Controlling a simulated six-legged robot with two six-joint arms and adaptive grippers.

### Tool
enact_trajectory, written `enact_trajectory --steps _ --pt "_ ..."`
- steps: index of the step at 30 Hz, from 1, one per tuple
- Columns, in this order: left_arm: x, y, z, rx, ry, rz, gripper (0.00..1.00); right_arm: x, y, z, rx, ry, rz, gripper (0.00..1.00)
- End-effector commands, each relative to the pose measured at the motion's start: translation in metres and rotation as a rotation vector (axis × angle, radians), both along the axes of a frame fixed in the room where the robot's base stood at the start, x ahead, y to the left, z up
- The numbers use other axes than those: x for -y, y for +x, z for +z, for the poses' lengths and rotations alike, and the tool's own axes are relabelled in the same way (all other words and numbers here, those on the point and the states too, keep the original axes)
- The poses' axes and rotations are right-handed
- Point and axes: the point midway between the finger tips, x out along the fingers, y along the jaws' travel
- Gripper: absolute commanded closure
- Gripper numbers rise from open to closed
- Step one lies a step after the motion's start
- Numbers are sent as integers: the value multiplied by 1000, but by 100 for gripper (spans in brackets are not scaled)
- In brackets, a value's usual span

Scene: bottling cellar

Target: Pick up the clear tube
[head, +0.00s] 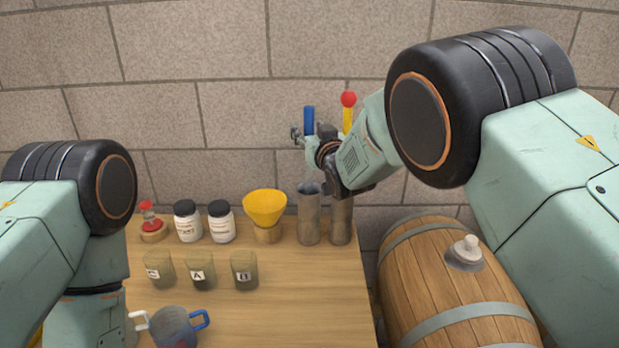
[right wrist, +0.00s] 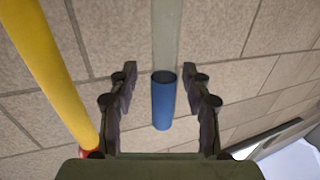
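The clear tube (right wrist: 166,35) has a blue end (right wrist: 163,100). In the head view its blue end (head: 309,119) points up, and the tube appears to stand in the left of two tall metal canisters (head: 309,222). My right gripper (head: 306,143) is at the tube's upper part, just below the blue end. In the right wrist view the gripper (right wrist: 160,75) is open, with one finger on each side of the tube and a gap to both. The lower tube is hidden in the canister. My left gripper is out of view.
A yellow rod with a red ball top (head: 348,100) stands close right of the tube, in the second canister (head: 341,222). A yellow funnel (head: 265,207), two white jars (head: 187,222) and several small labelled pots (head: 199,271) share the wooden table. A barrel (head: 420,278) stands right.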

Motion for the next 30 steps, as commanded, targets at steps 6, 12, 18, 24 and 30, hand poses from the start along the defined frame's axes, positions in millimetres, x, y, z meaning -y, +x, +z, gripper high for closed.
enact_trajectory --steps 6,12,18,24,30 --pt "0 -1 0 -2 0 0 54 0 -1 1 1 0 1 68" --pt "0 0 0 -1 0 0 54 0 0 0 0 0 0 85" --pt "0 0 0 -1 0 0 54 0 1 -1 -2 -1 0 100" --pt "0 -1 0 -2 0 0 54 0 2 0 0 0 0 100" --pt "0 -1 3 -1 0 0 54 1 2 5 1 0 -1 100"
